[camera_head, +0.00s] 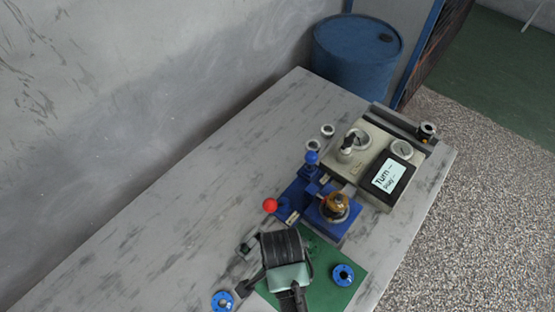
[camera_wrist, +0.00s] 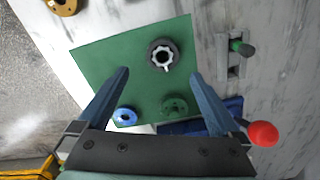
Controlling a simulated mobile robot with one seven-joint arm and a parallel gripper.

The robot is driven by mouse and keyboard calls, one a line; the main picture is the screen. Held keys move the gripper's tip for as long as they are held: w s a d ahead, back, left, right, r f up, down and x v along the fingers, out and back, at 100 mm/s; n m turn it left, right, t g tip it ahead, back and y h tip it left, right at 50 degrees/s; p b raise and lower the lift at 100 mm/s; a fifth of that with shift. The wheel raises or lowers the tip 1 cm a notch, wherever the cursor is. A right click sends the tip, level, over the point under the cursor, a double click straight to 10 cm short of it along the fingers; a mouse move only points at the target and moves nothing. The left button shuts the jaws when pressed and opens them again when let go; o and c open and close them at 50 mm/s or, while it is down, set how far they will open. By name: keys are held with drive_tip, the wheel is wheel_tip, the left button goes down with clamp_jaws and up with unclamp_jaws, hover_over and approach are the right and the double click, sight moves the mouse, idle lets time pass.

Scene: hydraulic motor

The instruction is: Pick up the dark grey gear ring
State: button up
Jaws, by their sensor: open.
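The dark grey gear ring (camera_wrist: 153,56) lies flat on the green mat (camera_wrist: 105,60) in the wrist view, with a pale toothed opening in its middle. My gripper (camera_wrist: 160,73) is open and empty. Its two fingers stand wide apart to the left and right, with the ring between and slightly beyond the tips in the picture. I cannot tell the height above the ring. In the head view the mat (camera_head: 352,262) shows partly, and the gear ring is hidden behind my arm.
On the mat are a blue ring (camera_wrist: 117,117) and a green round part (camera_wrist: 174,112). A grey bracket with a green peg (camera_wrist: 240,46) stands to the right. A red ball knob (camera_wrist: 263,134) is near the right finger.

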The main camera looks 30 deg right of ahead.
drive_tip(key=shift+w+a+f+p, duration=0.1)
drive_tip(key=shift+f+p, duration=0.05)
drive_tip(key=shift+f, duration=1.7)
drive_tip(key=shift+w+a+f+p, duration=0.1)
drive_tip(key=shift+f+p, duration=0.05)
drive_tip(key=shift+f, duration=1.65)
clamp_jaws()
